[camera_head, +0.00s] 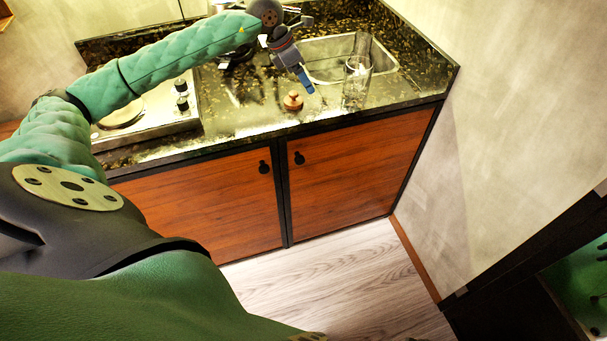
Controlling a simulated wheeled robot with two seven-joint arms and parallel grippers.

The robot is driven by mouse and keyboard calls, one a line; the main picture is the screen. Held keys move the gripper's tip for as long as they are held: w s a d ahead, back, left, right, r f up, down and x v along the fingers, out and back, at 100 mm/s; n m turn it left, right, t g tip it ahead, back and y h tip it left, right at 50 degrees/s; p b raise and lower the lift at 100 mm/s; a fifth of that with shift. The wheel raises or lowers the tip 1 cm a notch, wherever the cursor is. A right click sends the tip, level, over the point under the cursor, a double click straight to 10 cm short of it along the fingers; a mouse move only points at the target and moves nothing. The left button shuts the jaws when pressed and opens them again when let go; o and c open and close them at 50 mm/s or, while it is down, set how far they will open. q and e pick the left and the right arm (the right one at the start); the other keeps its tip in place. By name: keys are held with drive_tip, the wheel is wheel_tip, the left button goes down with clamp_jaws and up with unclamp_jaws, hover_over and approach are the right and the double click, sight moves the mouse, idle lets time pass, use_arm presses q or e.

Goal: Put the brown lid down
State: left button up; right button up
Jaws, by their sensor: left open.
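The brown lid (293,100) is a small round piece with a knob on top. It rests on the dark speckled counter (240,108), between the stove and the glass. My left gripper (307,88) is open just above and to the right of the lid, at the end of the green-sleeved arm that comes in from the left. It looks empty and apart from the lid, though the fingers are small here. My right gripper is not in view.
A clear glass (357,82) stands right of the gripper, before the sink (330,52). A stove with knobs (150,115) is at the left. A metal item (235,55) stands behind, partly hidden by my arm. Free counter lies around the lid.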

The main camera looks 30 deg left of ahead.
use_arm(q)
drive_tip(key=d+f+n+t+h, duration=0.25)
drive_tip(key=d+n+h, duration=0.25)
drive_tip(key=d, duration=0.6)
drive_tip(key=d+f+n+t+h, duration=0.2)
drive_tip(key=d+n+t+h, duration=0.3)
drive_tip(key=d, duration=0.5)
drive_tip(key=s+a+f+n+t+y, duration=0.1)
drive_tip(key=s+a+f+n+y, duration=0.15)
drive_tip(key=f+n+y, duration=0.45)
drive_tip(key=s+a+f+n+t+y, duration=0.1)
drive_tip(key=s+f+n+y, duration=0.25)
drive_tip(key=f+n, duration=0.7)
drive_tip(key=s+a+f+n+t+y, duration=0.1)
drive_tip(key=s+f+n+y, duration=0.35)
drive_tip(key=f+n, duration=0.5)
drive_tip(key=s+d+f+n+g, duration=0.1)
drive_tip(key=s+f+g, duration=0.3)
drive_tip(key=s, duration=0.5)
drive_tip(key=s+d+f+n+g, duration=0.2)
drive_tip(key=s+d+f+g, duration=0.2)
drive_tip(key=s+f, duration=0.3)
drive_tip(key=s+d+f+n+g+h, duration=0.1)
drive_tip(key=s+f+g, duration=0.3)
drive_tip(key=s, duration=0.7)
drive_tip(key=shift+s+d+f+n, duration=0.2)
drive_tip(key=shift+d+f+n, duration=0.45)
drive_tip(key=shift+f, duration=0.3)
